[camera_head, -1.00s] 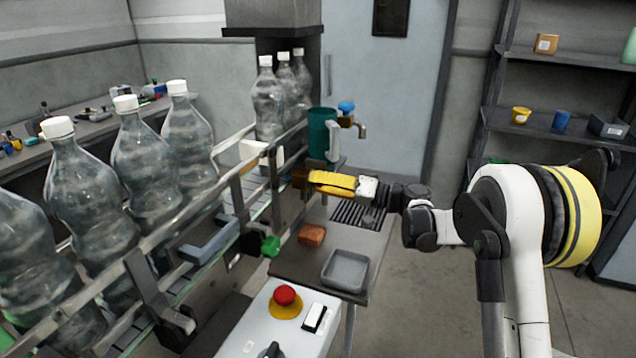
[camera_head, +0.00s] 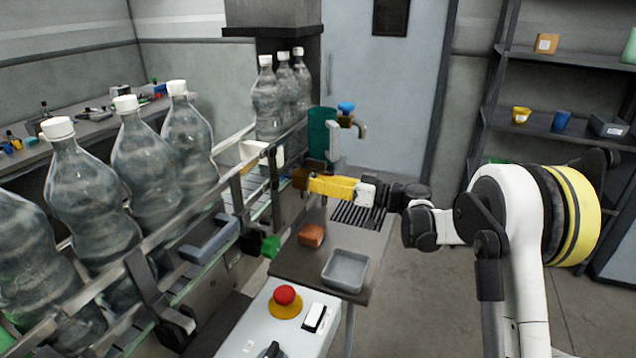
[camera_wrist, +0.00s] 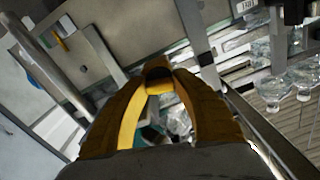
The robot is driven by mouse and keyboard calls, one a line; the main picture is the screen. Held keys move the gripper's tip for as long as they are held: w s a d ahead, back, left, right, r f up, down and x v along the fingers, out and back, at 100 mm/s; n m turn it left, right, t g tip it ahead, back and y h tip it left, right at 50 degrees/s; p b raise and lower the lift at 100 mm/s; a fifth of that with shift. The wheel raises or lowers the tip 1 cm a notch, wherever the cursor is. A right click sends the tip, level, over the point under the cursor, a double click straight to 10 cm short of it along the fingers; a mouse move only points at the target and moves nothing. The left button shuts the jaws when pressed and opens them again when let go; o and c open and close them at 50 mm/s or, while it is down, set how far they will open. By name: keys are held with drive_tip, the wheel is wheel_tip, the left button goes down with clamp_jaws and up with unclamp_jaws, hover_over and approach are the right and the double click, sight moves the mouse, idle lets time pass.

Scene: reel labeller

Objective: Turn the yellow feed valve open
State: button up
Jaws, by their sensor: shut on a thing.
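My gripper (camera_head: 302,180) reaches in from the right, about level, to the conveyor's near rail.
A blue-topped tap (camera_head: 346,106) and a teal cylinder (camera_head: 322,133) stand just behind my gripper. Below are a brown block (camera_head: 312,235), a grey tray (camera_head: 345,270), a green knob (camera_head: 270,246) and a red button (camera_head: 285,294). Bottles (camera_head: 80,190) line the conveyor.

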idle(0.4)
drive_tip(key=o, duration=1.2)
drive_tip(key=shift+a, duration=0.1)
drive_tip(key=v, duration=1.2)
drive_tip(key=shift+c, duration=0.5)
